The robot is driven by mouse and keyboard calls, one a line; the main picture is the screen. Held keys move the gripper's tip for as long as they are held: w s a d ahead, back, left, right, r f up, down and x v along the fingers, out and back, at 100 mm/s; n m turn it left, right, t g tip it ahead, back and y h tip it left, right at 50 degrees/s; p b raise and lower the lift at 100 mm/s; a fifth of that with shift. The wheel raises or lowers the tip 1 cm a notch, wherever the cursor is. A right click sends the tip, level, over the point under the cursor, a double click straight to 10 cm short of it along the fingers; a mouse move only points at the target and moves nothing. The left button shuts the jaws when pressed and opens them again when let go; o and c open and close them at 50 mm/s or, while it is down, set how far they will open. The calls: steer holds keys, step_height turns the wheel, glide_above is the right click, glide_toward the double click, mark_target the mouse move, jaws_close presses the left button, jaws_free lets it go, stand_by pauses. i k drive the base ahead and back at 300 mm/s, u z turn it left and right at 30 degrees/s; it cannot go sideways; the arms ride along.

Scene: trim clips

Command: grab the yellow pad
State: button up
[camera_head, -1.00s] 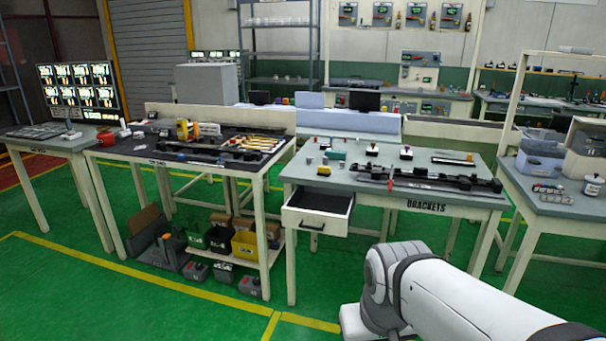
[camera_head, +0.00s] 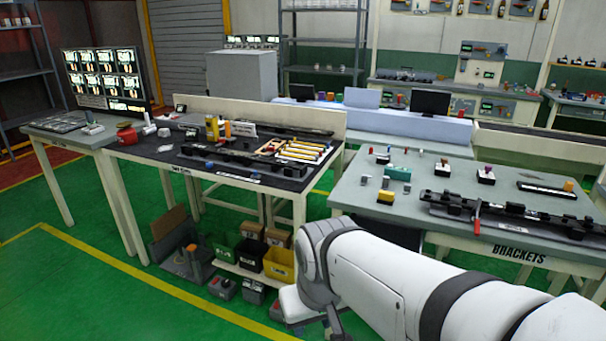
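I cannot tell for sure which thing is the yellow pad. A small upright yellow item (camera_head: 212,128) stands on the dark top of the left table (camera_head: 143,151). A small yellow-orange block (camera_head: 386,197) lies near the left edge of the grey brackets table (camera_head: 350,190). My white arm crosses the lower right of the view, its bent joint in front of the gap between the two tables. My gripper is not clearly in view, and nothing shows in its hold.
Black rails and yellow-and-white strips (camera_head: 300,150) lie on the left table. A yellow bin (camera_head: 279,264) and other bins stand on its lower shelf. A long black rail (camera_head: 510,215) lies along the brackets table's front. Green floor (camera_head: 110,285) is clear at front left.

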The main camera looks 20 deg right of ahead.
mark_target(386, 198)
steer(key=z, duration=0.5)
steer(key=i, duration=1.35)
steer(key=z, duration=0.9)
